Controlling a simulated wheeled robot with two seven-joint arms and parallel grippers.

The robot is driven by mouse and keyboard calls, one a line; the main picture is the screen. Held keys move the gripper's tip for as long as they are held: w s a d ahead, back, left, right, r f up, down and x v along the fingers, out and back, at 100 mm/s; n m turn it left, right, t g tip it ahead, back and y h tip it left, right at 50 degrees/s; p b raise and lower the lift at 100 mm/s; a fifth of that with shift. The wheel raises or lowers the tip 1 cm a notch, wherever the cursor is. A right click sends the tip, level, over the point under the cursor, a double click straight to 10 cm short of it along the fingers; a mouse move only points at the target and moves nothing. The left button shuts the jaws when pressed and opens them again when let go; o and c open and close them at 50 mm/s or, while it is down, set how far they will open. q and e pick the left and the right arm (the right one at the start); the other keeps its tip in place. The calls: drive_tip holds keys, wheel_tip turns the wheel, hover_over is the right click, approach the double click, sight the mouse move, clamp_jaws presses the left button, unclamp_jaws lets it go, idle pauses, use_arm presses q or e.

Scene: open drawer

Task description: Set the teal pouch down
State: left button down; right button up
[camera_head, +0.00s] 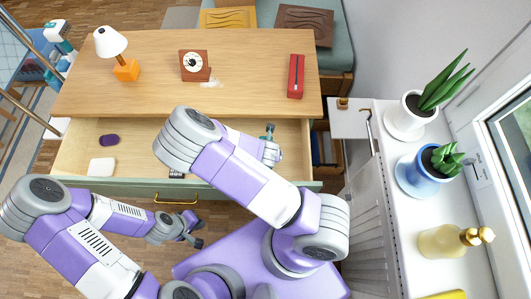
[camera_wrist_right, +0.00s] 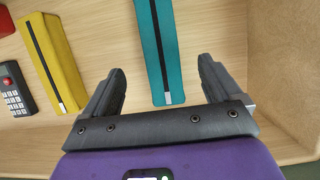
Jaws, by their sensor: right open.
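The teal pouch (camera_wrist_right: 161,45) lies on the wooden floor of the open drawer (camera_head: 140,155). It has a dark stripe along its length. My right gripper (camera_wrist_right: 162,88) is open, with one finger on each side of the pouch's near end and a gap on both sides. In the head view my right arm covers much of the drawer, and only a small teal bit of the pouch (camera_head: 269,130) shows beside the right gripper (camera_head: 273,151). My left gripper (camera_head: 198,232) hangs in front of the drawer, away from the pouch; its jaw state is unclear.
In the right wrist view, a yellow pouch (camera_wrist_right: 52,58) and a dark device with a red button (camera_wrist_right: 14,92) lie left of the teal pouch. The drawer wall (camera_wrist_right: 285,75) is close on the right. A lamp (camera_head: 126,69), clock (camera_head: 194,66) and red box (camera_head: 296,76) stand on the desktop.

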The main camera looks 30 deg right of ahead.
drive_tip(key=shift+p+v, duration=0.4)
drive_tip(key=shift+v, duration=1.35)
